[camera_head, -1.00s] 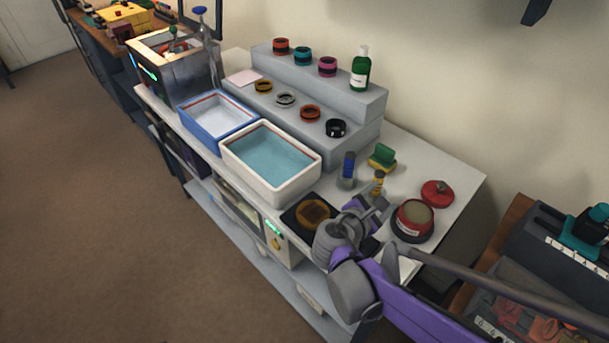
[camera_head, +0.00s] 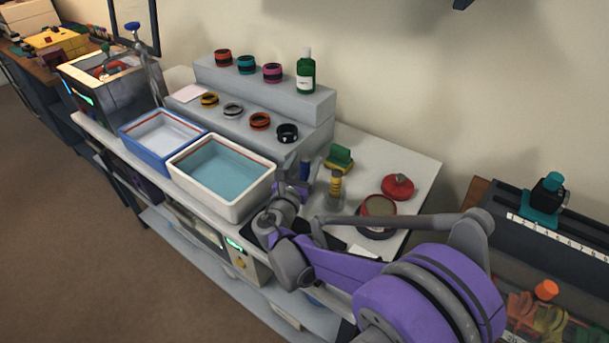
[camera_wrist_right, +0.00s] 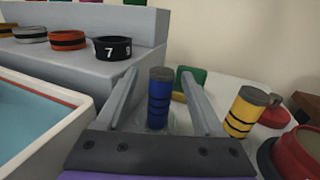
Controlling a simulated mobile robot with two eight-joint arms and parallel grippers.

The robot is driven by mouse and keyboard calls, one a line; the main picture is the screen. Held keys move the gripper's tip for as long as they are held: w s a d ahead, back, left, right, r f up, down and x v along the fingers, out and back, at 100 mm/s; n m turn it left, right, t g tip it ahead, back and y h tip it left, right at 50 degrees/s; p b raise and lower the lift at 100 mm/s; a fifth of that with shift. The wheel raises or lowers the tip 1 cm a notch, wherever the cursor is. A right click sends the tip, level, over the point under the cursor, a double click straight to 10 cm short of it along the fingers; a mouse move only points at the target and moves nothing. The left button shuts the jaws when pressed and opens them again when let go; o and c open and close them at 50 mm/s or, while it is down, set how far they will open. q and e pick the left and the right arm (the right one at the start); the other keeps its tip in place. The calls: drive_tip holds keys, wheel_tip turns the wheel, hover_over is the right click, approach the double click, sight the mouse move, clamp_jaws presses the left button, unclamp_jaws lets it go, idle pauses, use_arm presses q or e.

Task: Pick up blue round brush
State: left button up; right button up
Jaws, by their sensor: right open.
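The blue round brush (camera_wrist_right: 159,98) stands upright as a blue cylinder with dark bands in the right wrist view, its lower end in what looks like a clear holder. In the head view, only part of the brush (camera_head: 305,168) shows behind my right gripper (camera_head: 292,190). In the wrist view, my right gripper (camera_wrist_right: 160,75) is open, with one finger on each side of the brush. Gaps show between the brush and both fingers. My left gripper is out of view.
A yellow brush (camera_wrist_right: 243,113) stands just right of the right finger. A green and yellow sponge (camera_head: 339,158) lies behind. A white tub of blue liquid (camera_head: 263,190) is left, below a grey stepped stand (camera_head: 318,108) with several lens rings. A red tin (camera_head: 379,207) is right.

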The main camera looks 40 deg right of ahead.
drive_tip(key=x, duration=0.3)
drive_tip(key=shift+w+d+f, duration=0.1)
drive_tip(key=shift+d+f, duration=0.05)
drive_tip(key=shift+d, duration=0.15)
clamp_jaws()
